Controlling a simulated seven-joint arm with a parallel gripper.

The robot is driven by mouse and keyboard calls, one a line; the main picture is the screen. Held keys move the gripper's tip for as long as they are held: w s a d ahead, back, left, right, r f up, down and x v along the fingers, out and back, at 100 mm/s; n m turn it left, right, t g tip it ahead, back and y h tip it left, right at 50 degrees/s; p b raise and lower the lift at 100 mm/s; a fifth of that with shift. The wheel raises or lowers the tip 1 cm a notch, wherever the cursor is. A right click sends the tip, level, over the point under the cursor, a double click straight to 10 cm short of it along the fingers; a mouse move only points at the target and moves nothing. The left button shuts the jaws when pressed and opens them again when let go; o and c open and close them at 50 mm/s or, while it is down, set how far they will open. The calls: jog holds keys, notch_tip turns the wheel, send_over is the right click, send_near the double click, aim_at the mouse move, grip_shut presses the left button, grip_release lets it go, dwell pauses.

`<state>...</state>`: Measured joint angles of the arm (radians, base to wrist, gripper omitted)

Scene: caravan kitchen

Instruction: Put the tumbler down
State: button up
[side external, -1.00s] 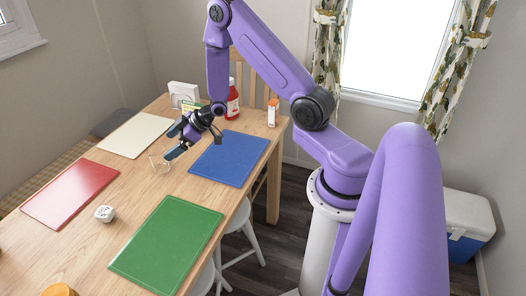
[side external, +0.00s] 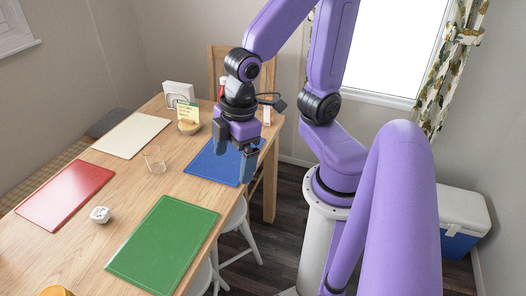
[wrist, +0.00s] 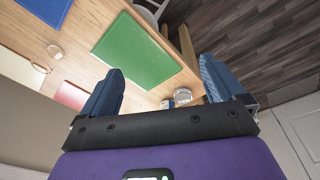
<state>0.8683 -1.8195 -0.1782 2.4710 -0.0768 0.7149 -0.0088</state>
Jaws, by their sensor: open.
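The tumbler (side external: 154,161) is a clear glass, hard to make out against the wood. It appears upright on the bare table (side external: 128,183), between the cream, red and blue mats. My gripper (side external: 233,166) is to its right in the side view and well apart from it. The gripper is open and empty, pointing downward in front of the blue mat. In the wrist view the gripper's two blue fingers (wrist: 160,85) are wide apart with nothing between them.
Flat mats lie around: cream (side external: 132,135), red (side external: 67,194), green (side external: 163,244) and blue (side external: 213,164). A white timer (side external: 100,214) sits between red and green. A card holder (side external: 188,119) and a white napkin holder (side external: 178,94) stand at the back.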

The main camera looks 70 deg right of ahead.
jog(key=s+d+r+n+g, duration=0.1)
jog(key=s, duration=0.5)
jog(key=shift+d+r, duration=0.2)
jog(key=shift+d, duration=0.2)
